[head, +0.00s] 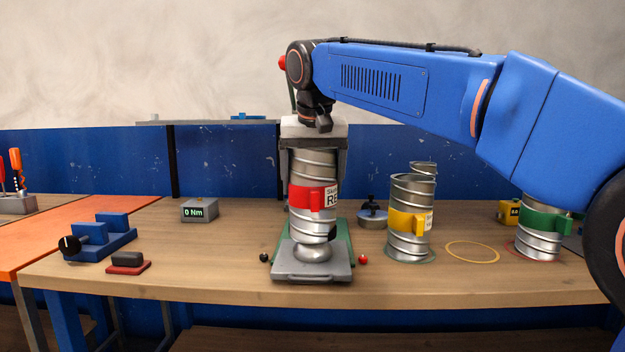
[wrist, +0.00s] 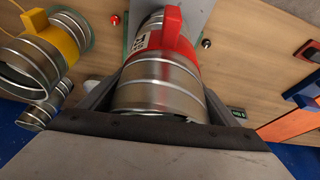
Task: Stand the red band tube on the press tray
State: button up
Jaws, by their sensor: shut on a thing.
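The red band tube (head: 313,215) is a ribbed silver tube with a red band and a white label. It stands upright over the grey press tray (head: 283,274). My gripper (head: 314,172) is shut on its upper part, one finger on each side. A rounded silver piece (head: 313,252) shows between the tube's lower end and the tray; I cannot tell whether the tube touches it. In the wrist view, the tube (wrist: 157,88) lies between the fingers of my gripper (wrist: 160,103), with the red band beyond them.
A yellow band tube (head: 400,217) stands right of the tray, with another silver tube behind it. A green band tube (head: 540,243) is farther right. An empty yellow ring (head: 472,252) lies between them. Left are a grey 0 Nm box (head: 199,209) and a blue clamp (head: 100,240).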

jog(key=shift+f, duration=2.4)
jog(key=o, duration=1.3)
jog(key=v, duration=1.7)
jog(key=shift+a+r, duration=0.1)
jog(key=shift+r, duration=0.1)
